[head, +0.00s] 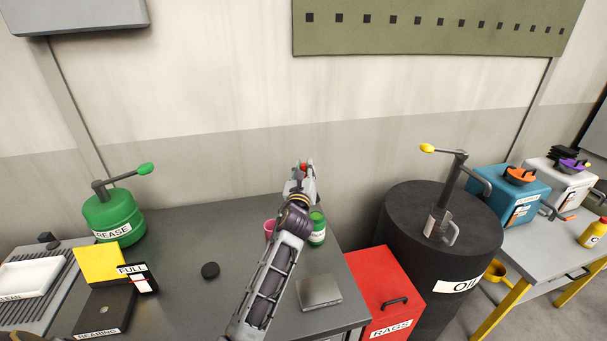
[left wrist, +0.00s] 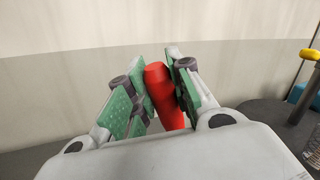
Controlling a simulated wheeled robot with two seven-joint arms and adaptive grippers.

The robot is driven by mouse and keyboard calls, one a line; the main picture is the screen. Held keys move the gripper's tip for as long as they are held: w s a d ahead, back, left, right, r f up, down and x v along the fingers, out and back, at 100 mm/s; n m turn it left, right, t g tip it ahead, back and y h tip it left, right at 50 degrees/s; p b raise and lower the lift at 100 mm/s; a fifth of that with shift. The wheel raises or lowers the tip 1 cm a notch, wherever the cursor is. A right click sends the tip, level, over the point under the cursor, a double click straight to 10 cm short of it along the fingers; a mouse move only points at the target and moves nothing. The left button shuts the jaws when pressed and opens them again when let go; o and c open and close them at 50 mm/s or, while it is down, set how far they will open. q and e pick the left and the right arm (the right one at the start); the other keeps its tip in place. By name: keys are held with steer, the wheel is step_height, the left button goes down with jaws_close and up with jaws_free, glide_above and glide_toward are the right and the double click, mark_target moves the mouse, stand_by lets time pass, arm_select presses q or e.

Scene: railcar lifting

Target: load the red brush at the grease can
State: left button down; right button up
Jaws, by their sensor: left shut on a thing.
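My left gripper (head: 304,172) is raised above the back of the grey workbench, near the wall. It is shut on the red brush (left wrist: 163,95), whose red handle stands between the green-padded fingers in the left wrist view. Only a small red bit of the brush (head: 304,168) shows in the head view; its bristles cannot be made out. A green can (head: 317,236) with a white label stands on the bench below the gripper, partly behind my arm. A larger green container labelled GREASE (head: 110,213), with a pump lever, stands at the bench's left. My right gripper is not in view.
A pink cup (head: 269,228) stands beside my forearm, left of the green can.

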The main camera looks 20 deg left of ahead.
arm_select(q)
steer(key=shift+s+a+r, duration=0.1)
steer(key=shift+a, duration=0.15)
steer(key=shift+d, duration=0.2)
steer(key=shift+a, duration=0.1)
step_height(320, 180, down, 6)
steer(key=b, duration=0.6)
stand_by(0.7)
steer(key=shift+f+b, duration=0.55)
steer(key=shift+f, duration=0.05)
stand_by(2.1)
